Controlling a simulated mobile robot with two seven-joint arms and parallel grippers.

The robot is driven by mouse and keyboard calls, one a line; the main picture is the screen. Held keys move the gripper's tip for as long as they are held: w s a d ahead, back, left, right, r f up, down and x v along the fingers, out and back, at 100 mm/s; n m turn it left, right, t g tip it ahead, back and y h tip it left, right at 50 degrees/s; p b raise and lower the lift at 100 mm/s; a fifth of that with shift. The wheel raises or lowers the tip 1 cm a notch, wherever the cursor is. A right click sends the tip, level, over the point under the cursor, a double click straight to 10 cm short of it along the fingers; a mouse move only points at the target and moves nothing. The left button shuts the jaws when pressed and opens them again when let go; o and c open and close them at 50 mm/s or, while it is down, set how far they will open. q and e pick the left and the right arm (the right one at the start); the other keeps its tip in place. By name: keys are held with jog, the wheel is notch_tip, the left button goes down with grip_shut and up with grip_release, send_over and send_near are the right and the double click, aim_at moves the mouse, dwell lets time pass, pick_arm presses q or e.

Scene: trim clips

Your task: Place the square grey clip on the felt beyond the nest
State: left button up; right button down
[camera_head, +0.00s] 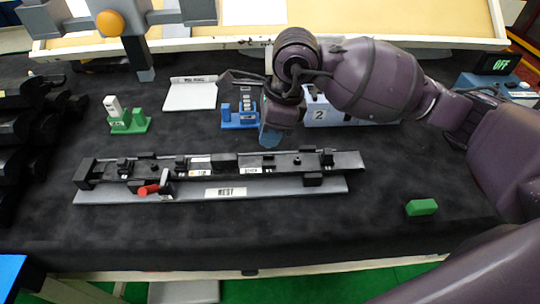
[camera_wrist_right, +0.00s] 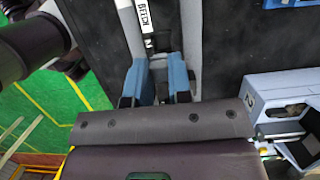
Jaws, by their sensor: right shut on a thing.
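My right gripper (camera_head: 270,135) is over the black felt (camera_head: 400,165), just behind the nest (camera_head: 235,187), with its blue fingers pointing down. In the right wrist view its two blue fingers (camera_wrist_right: 159,88) are closed on a small dark grey piece (camera_wrist_right: 158,64), which I take for the square grey clip; the fingers hide most of it. In the head view the held piece is hidden. The nest is a long grey base with a black rail, several black clamps and a red pin (camera_head: 148,189).
Behind the nest stand a green holder (camera_head: 128,124), a blue holder (camera_head: 240,119), a white tray (camera_head: 190,95) and a pale box marked 2 (camera_head: 325,115). A green block (camera_head: 421,207) lies at the right. Black parts (camera_head: 25,130) are stacked at the left. The front felt is clear.

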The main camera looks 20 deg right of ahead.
jog(key=shift+r, duration=0.6)
